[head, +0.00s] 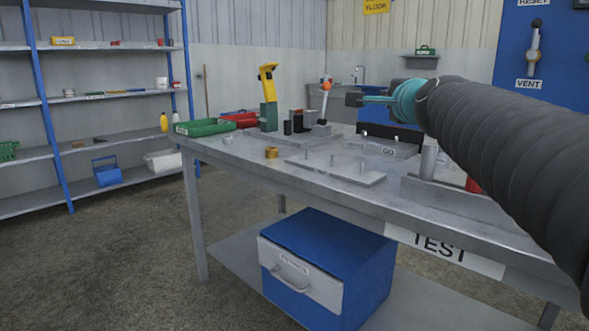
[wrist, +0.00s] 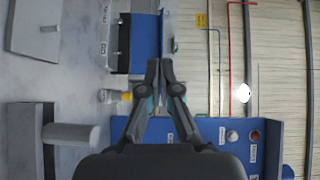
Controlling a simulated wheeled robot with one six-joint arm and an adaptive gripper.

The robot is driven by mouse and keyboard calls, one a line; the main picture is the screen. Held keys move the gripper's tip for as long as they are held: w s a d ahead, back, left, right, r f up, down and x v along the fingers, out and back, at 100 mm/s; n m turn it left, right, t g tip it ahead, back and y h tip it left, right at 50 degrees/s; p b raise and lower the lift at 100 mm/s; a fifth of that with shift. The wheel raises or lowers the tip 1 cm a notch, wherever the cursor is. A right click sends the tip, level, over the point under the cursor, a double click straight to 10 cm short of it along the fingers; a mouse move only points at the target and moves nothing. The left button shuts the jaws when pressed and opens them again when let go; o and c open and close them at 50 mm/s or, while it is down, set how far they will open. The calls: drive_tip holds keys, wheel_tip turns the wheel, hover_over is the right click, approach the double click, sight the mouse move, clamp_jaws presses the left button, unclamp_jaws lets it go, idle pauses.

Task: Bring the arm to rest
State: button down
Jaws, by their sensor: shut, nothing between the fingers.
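My gripper (head: 357,99) is raised above the bench at the right of the head view, at the end of my dark ribbed arm with its teal wrist. It points toward the left of the picture and touches nothing that I can see. In the wrist view the two fingers of my gripper (wrist: 161,66) come together at their tips with nothing between them.
The steel bench (head: 230,148) carries a flat plate with pegs (head: 335,168), a brass ring (head: 271,153), a green tray (head: 205,126) and a yellow-topped tool (head: 267,82). A blue drawer box (head: 325,262) sits below. Shelves (head: 110,95) stand left; the floor between is clear.

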drive_tip(key=s+a+f+n+g, duration=0.1)
drive_tip(key=s+f+n+g, duration=0.5)
drive_tip(key=s+f, duration=0.9)
drive_tip(key=s+a+f+n+g+p, duration=0.1)
drive_tip(key=s+f+n+g, duration=0.5)
drive_tip(key=s+f+n, duration=0.5)
drive_tip(key=s+f, duration=0.4)
drive_tip(key=f, duration=0.5)
drive_tip(key=shift+a+f+n+p, duration=0.3)
drive_tip(key=shift+a, duration=0.05)
drive_tip(key=shift+d, duration=0.15)
